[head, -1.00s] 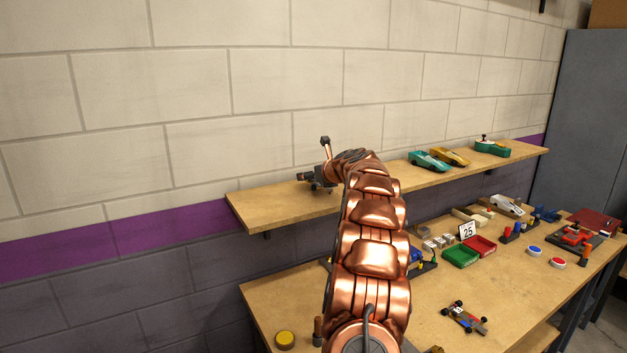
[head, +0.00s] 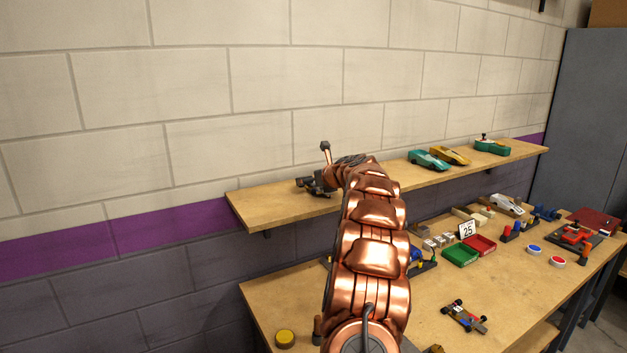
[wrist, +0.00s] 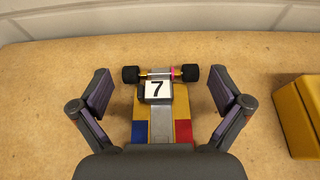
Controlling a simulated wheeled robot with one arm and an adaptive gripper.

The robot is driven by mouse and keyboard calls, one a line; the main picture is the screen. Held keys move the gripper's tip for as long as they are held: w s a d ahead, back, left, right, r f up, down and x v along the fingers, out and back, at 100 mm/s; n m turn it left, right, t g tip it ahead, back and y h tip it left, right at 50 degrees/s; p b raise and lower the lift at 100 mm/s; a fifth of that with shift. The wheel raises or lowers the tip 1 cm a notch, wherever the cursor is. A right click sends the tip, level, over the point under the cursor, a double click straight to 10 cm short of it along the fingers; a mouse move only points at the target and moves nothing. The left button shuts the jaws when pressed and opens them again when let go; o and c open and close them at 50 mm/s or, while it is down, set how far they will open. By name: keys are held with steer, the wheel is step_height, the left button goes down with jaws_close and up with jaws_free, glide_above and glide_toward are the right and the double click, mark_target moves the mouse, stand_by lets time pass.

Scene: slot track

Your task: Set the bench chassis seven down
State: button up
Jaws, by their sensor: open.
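The chassis seven (wrist: 161,118) shows in the wrist view, with a white number 7 plate, dark wheels and yellow, blue and red panels. It lies on a wooden surface, with its far end towards the wall. My gripper (wrist: 161,92) is open, one finger on each side of the chassis, with visible gaps. The gripper body hides the chassis's near end. In the head view my gripper (head: 314,185) is at the left part of the wall shelf (head: 265,207); I cannot make out the chassis clearly there.
A yellow block (wrist: 300,115) stands right of my gripper in the wrist view. Green (head: 428,160) and yellow (head: 450,155) cars stand further right on the shelf. The workbench (head: 290,300) below holds red and green trays (head: 461,255), another chassis (head: 464,316) and several parts.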

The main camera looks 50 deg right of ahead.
steer(key=shift+r, duration=0.1)
steer(key=shift+b+v, duration=1.2)
steer(key=shift+v, duration=4.8)
